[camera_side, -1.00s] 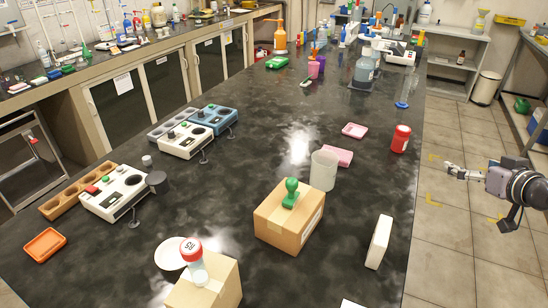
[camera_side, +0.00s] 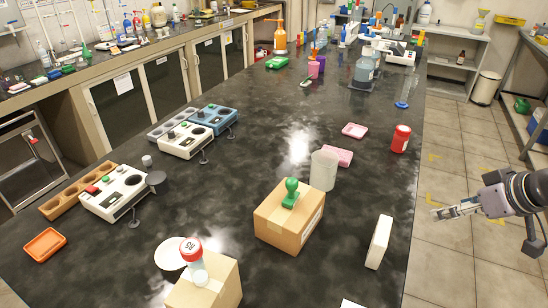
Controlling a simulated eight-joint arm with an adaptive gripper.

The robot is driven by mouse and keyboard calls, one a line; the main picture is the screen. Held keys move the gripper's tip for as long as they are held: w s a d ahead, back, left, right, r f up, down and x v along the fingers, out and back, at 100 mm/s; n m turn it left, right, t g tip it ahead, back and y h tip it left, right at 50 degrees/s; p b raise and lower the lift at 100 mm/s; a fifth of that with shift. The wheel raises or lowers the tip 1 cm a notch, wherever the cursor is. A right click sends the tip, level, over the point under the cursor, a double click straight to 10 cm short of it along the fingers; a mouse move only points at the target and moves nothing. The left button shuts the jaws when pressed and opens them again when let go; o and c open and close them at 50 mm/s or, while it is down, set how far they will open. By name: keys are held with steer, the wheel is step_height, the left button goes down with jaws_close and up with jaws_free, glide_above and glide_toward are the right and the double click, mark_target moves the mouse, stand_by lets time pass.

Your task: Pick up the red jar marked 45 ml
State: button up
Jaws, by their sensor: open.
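A solid red jar (camera_side: 401,139) stands upright on the dark bench near its right edge. A pale label patch shows on it, but I cannot read a volume. My gripper (camera_side: 441,213) is open and empty, to the right of the bench over the floor. It points left, apart from both jars, and is lower in the picture than the solid red jar.
A white upright block (camera_side: 379,242) stands at the bench's right edge, between my gripper and the larger cardboard box (camera_side: 289,218) with a green stamp-like handle.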

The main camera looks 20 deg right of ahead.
steer(key=n+h, duration=1.1)
steer(key=n, duration=0.7)
glide_above(401, 133)
steer(key=s+a, duration=0.4)
steer(key=s, duration=0.3)
steer(key=f, duration=0.1)
steer(key=w+f+n+h, duration=0.1)
steer(key=w+f+n+t+h, duration=0.1)
steer(key=f+n, duration=0.1)
steer(key=w+f+n+h, duration=0.1)
steer(key=w+f+n, duration=0.1)
steer(key=shift+a+f+t+h, duration=0.1)
steer(key=shift+a+t+h, duration=0.1)
steer(key=shift+t+h, duration=0.2)
steer(key=shift+w+f+n+h, duration=0.2)
steer(key=shift+f+n+h, duration=0.1)
steer(key=shift+f+n, duration=0.3)
steer(key=shift+x, duration=3.65)
steer(key=shift+w+r, duration=0.1)
steer(key=shift+r, duration=0.05)
steer(key=c, duration=1.5)
